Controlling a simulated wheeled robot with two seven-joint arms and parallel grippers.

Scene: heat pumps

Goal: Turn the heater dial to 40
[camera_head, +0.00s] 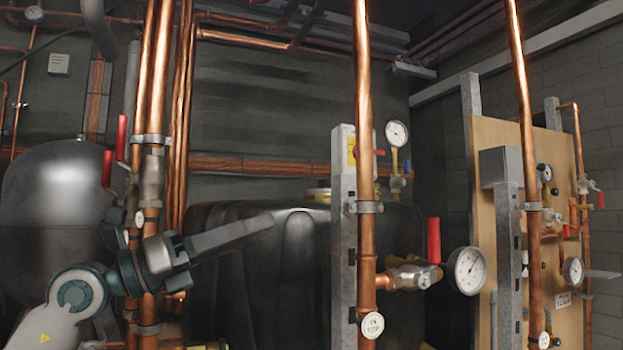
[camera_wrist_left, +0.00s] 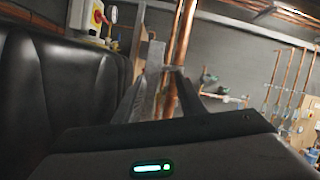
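No dial marked as the heater dial can be made out. Round white gauges show in the head view: a large one (camera_head: 467,271) on a valve right of the centre pipe, one (camera_head: 397,134) higher up, and one (camera_head: 573,270) at the wooden panel. My left gripper (camera_head: 268,222) points right in front of the black tank, apart from the gauges. Its fingers (camera_wrist_left: 167,62) look parted and empty, with a pipe beyond them.
Vertical copper pipes stand at centre (camera_head: 364,120) and right (camera_head: 523,110). A black tank (camera_head: 290,270) fills the middle. Red-handled valves (camera_head: 434,240) stick out. A wooden panel (camera_head: 487,150) with a grey box (camera_head: 503,165) stands at right.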

